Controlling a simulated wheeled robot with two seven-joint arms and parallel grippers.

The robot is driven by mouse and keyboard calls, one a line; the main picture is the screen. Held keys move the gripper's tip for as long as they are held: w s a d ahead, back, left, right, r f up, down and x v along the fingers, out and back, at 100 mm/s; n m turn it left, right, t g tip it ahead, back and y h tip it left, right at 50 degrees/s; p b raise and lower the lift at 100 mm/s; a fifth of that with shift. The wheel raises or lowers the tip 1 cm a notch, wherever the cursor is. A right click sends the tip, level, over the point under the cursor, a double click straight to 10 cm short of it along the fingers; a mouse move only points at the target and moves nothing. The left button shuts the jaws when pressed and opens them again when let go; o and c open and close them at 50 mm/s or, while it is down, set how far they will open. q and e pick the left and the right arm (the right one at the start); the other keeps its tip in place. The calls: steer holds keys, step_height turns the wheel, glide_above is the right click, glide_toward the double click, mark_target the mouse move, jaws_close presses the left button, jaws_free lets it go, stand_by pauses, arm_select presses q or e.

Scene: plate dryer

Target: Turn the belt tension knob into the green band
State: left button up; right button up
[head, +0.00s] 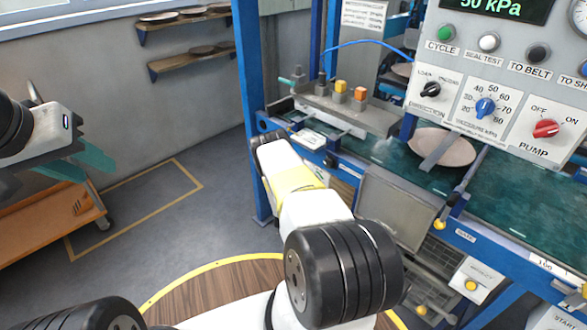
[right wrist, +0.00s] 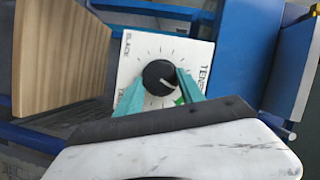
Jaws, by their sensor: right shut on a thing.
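The belt tension knob (right wrist: 157,74) is a round black knob on a white dial plate (right wrist: 136,50) in the right wrist view. Its white pointer line slants toward the lower right. A bit of the green band (right wrist: 180,101) shows beside the right-hand finger; the rest is hidden, so I cannot tell whether the pointer lies within it. My right gripper (right wrist: 160,80) is shut on the knob, one teal finger on each side. In the head view the knob and right gripper are hidden. My left gripper (head: 76,162) is open and empty at the far left.
A wooden block (right wrist: 58,55) and blue frame parts flank the dial. In the head view, a control panel (head: 515,85) with knobs and buttons stands above a green belt (head: 500,200) carrying a plate (head: 455,152). An orange-topped bench (head: 40,215) is below my left gripper.

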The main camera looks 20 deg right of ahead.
stand_by(0.5)
steer(key=o, duration=1.3)
steer(key=v, duration=0.7)
steer(key=shift+s+a, duration=0.25)
steer(key=shift+s, duration=0.05)
